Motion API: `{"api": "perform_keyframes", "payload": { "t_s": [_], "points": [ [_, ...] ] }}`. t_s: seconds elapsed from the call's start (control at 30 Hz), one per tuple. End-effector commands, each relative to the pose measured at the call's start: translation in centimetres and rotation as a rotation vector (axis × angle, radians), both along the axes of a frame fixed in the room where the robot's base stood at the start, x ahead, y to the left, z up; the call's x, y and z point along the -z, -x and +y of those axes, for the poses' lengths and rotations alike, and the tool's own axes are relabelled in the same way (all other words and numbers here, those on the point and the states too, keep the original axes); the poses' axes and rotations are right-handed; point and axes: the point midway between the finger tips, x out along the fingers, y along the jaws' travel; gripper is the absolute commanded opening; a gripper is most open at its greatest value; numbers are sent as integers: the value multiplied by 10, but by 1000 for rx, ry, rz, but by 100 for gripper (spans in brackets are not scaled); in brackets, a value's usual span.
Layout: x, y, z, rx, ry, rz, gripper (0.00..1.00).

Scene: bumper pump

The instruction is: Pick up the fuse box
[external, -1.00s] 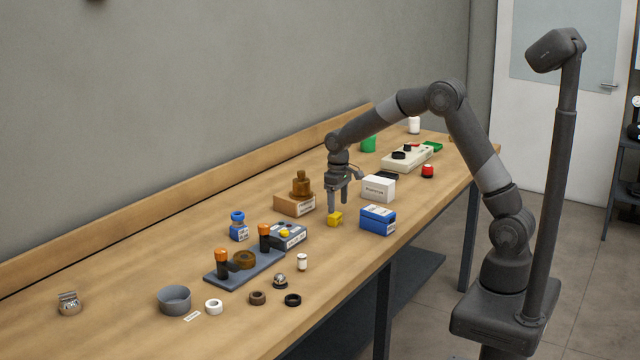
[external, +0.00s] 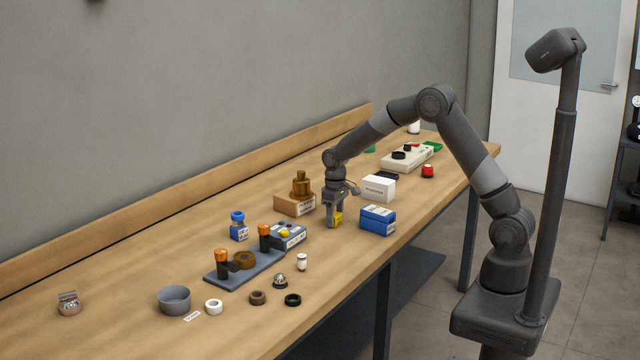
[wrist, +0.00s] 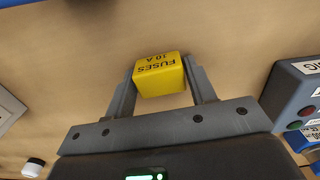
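The fuse box is a small yellow block (external: 338,220) on the workbench, left of a blue box. In the wrist view the yellow fuse box (wrist: 160,76) shows the print "FUSES 10 A". My gripper (external: 334,222) is lowered over it and points down. The fuse box appears to be at the bench surface. In the external view the fingers hide part of it.
The blue box (external: 377,220) stands close on the right, with a white box (external: 378,188) behind it. A brown block with a knobbed part (external: 296,204) is to the left. A blue-grey button box (external: 289,236) is nearer the front left.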

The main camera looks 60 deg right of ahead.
Motion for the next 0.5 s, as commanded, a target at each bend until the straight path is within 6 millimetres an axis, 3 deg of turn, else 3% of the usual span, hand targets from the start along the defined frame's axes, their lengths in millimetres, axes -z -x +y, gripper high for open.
{"api": "perform_keyframes", "payload": {
  "t_s": [0.33, 0.5],
  "points": [
    [0, 0, 0, 0, 0, 0, 22],
    [0, 0, 0, 0, 0, 0, 22]
  ]
}}
